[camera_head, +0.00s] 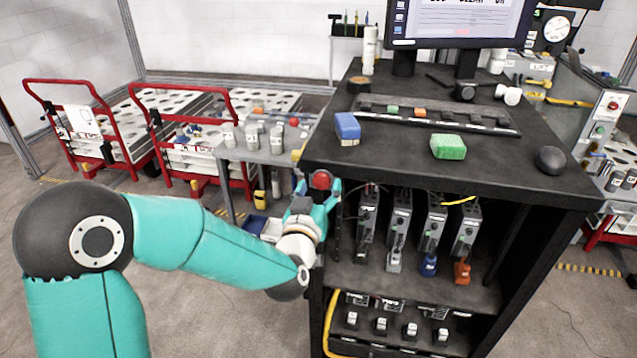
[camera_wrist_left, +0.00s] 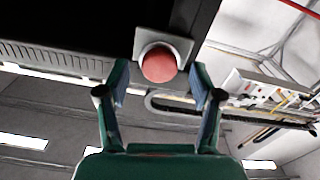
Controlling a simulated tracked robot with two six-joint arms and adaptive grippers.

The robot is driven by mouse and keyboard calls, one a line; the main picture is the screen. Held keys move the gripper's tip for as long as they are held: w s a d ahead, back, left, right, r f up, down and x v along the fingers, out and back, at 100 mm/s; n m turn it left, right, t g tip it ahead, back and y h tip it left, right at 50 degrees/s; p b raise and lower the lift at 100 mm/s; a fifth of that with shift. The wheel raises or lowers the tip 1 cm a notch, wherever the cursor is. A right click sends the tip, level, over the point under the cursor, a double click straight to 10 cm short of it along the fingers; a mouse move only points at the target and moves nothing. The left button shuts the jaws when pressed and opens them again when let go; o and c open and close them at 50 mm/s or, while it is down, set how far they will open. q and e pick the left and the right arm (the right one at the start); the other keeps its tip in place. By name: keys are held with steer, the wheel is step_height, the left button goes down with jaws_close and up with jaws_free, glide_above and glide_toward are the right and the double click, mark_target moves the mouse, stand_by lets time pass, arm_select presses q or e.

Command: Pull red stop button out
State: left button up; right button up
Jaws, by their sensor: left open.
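The red stop button (camera_head: 321,180) is at the left front edge of the black cabinet, just below its top. In the left wrist view the round red button (camera_wrist_left: 159,65) sits in a grey housing (camera_wrist_left: 178,45) on a dark surface. My left gripper (camera_head: 318,192) is at the button, and its fingers partly hide the housing. In the left wrist view my left gripper (camera_wrist_left: 160,85) is open, with one finger to each side of the button and a gap on both sides. I cannot tell how deep the fingertips reach. My right gripper is in neither view.
The black cabinet (camera_head: 480,169) holds a monitor (camera_head: 455,20), a blue block (camera_head: 347,126), a green block (camera_head: 448,147) and a black ball (camera_head: 550,160) on top. Several grey devices stand on its shelf close to my left gripper. Red-handled carts (camera_head: 75,120) stand behind at the left.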

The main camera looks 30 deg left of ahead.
arm_select(q)
steer(key=shift+w, duration=0.3)
jaws_close()
steer(key=shift+s+f+b, duration=0.15)
steer(key=shift+f+b, duration=0.05)
steer(key=shift+b, duration=0.3)
steer(key=shift+s+b, duration=0.3)
steer(key=shift+b, duration=0.3)
steer(key=shift+r, duration=0.1)
steer(key=shift+d, duration=0.1)
jaws_free()
steer(key=shift+r, duration=0.1)
